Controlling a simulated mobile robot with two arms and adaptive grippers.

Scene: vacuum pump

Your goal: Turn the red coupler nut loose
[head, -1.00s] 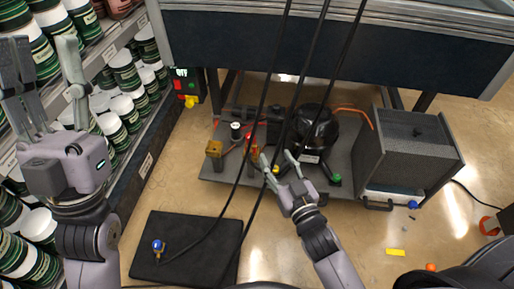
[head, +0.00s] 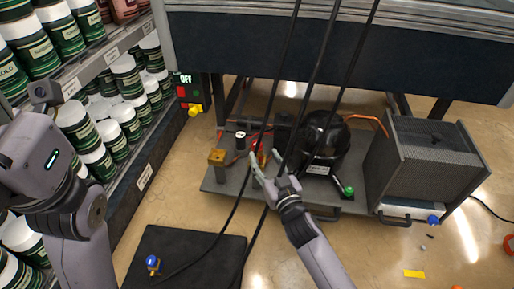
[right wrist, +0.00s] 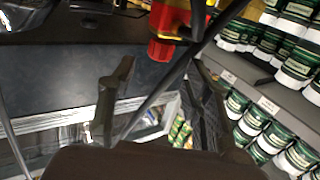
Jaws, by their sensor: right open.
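The red coupler nut, part of a small red and yellow fitting (head: 262,155), stands on the grey pump platform. In the head view it is small and partly hidden by my right gripper (head: 267,160) and a black hose. In the right wrist view the red fitting (right wrist: 163,48) shows larger at the top, with a yellow band; its upper end is cut off. My right gripper is open, its two fingers (right wrist: 160,95) apart below the fitting in that view. No contact is clear. My left gripper (head: 40,105) is at the left by the shelf; its fingers are not clearly visible.
Black hoses (head: 303,90) hang across the workspace, and one crosses between my right fingers in the wrist view. A black compressor (head: 323,135) and a grey mesh box (head: 430,155) stand to the right. Shelved jars (head: 75,125) line the left. A black mat (head: 190,255) lies in front.

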